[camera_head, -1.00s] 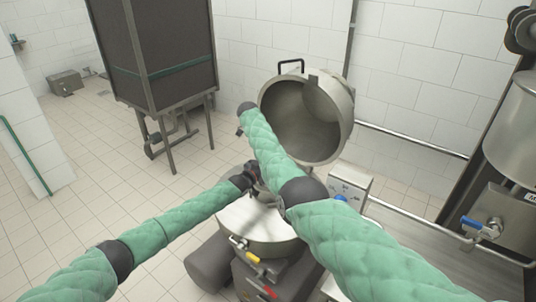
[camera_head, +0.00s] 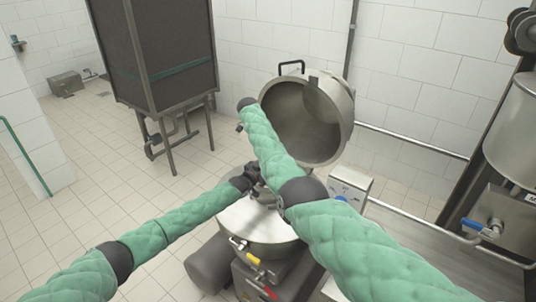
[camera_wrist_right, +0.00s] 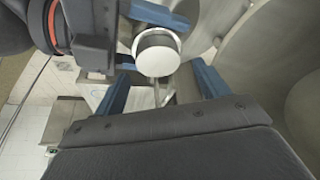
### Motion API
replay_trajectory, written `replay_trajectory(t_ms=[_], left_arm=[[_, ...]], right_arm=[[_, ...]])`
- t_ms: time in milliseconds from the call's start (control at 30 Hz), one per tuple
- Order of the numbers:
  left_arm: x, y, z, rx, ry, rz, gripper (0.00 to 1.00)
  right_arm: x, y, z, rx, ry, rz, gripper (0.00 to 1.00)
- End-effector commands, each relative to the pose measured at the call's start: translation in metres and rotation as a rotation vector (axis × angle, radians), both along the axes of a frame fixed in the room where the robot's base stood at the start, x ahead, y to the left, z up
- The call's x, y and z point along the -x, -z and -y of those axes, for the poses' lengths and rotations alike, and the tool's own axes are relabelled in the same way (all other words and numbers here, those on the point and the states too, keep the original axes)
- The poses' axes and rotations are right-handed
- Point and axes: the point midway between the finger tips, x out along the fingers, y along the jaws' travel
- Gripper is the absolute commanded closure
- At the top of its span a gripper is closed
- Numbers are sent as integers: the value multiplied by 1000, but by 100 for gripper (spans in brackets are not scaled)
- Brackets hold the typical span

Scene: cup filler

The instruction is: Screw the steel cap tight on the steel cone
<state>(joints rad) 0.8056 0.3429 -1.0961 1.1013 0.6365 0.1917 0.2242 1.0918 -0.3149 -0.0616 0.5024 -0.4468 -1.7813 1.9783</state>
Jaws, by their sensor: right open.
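In the right wrist view, a round, pale steel piece (camera_wrist_right: 157,53), which looks like the cap, sits between the two blue fingers of my right gripper (camera_wrist_right: 162,66). The fingers are spread with a gap on both sides of it. A thin rod shows below the piece. The cone cannot be made out clearly. My left gripper reaches in from the upper left, with one blue finger (camera_wrist_right: 156,14) just above the cap. In the head view my left gripper (camera_head: 254,177) is partly hidden behind my right arm; my right gripper is hidden there.
A large steel bowl (camera_head: 330,95) is tipped open behind the arms. Below is a machine with a round steel top (camera_head: 262,224) and a yellow-handled valve (camera_head: 252,259). A grey control box (camera_head: 350,183) stands to the right.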

Motion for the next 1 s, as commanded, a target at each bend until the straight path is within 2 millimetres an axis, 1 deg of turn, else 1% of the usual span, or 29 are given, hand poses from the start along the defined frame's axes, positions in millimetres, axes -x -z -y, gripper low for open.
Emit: replay_trajectory(t_ms=[100, 233, 500, 533, 667, 833, 933, 1000], left_arm=[[0, 0, 0, 1, 0, -1, 100], [0, 0, 0, 1, 0, -1, 100], [0, -1, 0, 1, 0, 0, 100], [0, -1, 0, 1, 0, 0, 100], [0, -1, 0, 1, 0, 0, 100], [0, -1, 0, 1, 0, 0, 100], [0, -1, 0, 1, 0, 0, 100], [0, -1, 0, 1, 0, 0, 100]], right_arm=[[0, -14, 0, -1, 0, 0, 26], [0, -22, 0, 0, 0, -1, 26], [0, -24, 0, 0, -1, -1, 26], [0, -24, 0, 0, -1, -1, 30], [2, -19, 1, 1, 1, -7, 31], [4, -2, 18, 14, 13, -21, 31], [3, 5, 39, 34, 26, -15, 31], [0, 6, 52, 26, 33, -1, 31]])
